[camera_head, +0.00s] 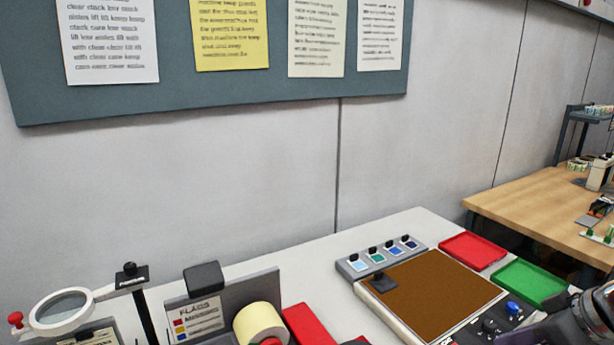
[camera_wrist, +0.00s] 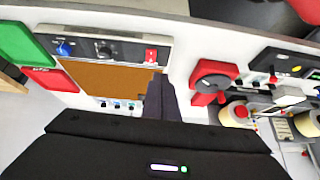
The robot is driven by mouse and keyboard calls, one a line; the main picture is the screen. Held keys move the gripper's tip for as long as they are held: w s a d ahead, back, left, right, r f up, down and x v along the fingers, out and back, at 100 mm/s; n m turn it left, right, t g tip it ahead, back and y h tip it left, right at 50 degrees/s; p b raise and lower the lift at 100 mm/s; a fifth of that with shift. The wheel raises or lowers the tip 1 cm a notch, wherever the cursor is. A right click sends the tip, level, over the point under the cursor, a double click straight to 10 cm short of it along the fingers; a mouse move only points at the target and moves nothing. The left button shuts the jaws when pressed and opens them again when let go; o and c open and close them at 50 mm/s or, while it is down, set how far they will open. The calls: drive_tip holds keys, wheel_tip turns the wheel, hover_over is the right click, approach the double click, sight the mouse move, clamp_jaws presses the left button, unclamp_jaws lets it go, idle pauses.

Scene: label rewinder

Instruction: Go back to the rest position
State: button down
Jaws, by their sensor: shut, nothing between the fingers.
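My gripper (camera_wrist: 159,98) shows in the wrist view with its dark fingers together and nothing between them. The fingers are in front of the right end of the brown panel (camera_wrist: 105,78), near a red switch (camera_wrist: 151,55). I cannot tell their height above the worktop. In the head view the brown panel (camera_head: 440,295) lies on the white worktop. A dark part at that view's lower right corner looks like my arm, and the fingers do not show there.
A red tray (camera_head: 472,251) and a green tray (camera_head: 528,284) lie right of the panel. A cream label roll (camera_head: 261,324), a flags sign (camera_head: 198,316) and a magnifier (camera_head: 62,311) stand at the lower left. A wooden table (camera_head: 545,215) is at the far right.

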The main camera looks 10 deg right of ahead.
drive_tip(key=s+a+m+h, duration=0.2)
drive_tip(key=a+m, duration=0.1)
drive_tip(key=a, duration=2.4)
drive_tip(key=shift+s+a+f+m+g+h, duration=0.25)
drive_tip(key=shift+s+f+m+g+h, duration=0.05)
drive_tip(key=shift+f+m+g, duration=0.15)
